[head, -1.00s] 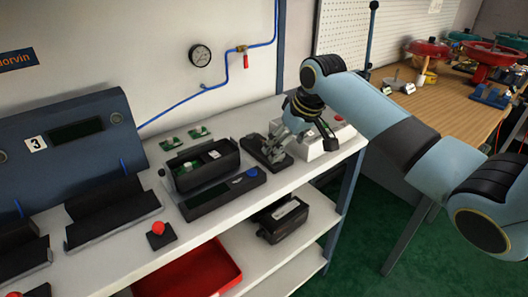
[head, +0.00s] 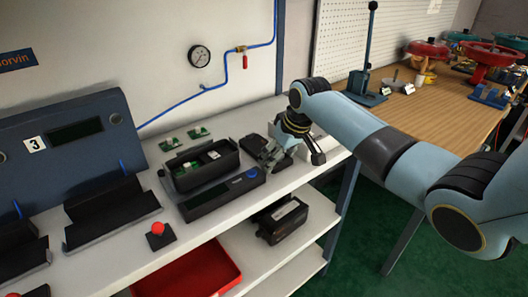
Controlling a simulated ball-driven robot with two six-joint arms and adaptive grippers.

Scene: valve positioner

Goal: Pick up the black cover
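The black cover (head: 252,142) appears to be the low dark piece on the white bench, right of the open black positioner housing (head: 207,178). My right gripper (head: 268,155) is right over it, fingers pointing down and left, and hides part of it. The fingers look at or very near the cover; I cannot tell whether they touch or grip it. The housing holds a green circuit board and sits behind a dark tray with a blue knob (head: 236,186). My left gripper is out of view.
Small green boards (head: 198,132) lie behind the housing. A white box (head: 322,140) is mostly hidden behind my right gripper. A black device (head: 283,220) and a red bin (head: 195,275) are on lower shelves.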

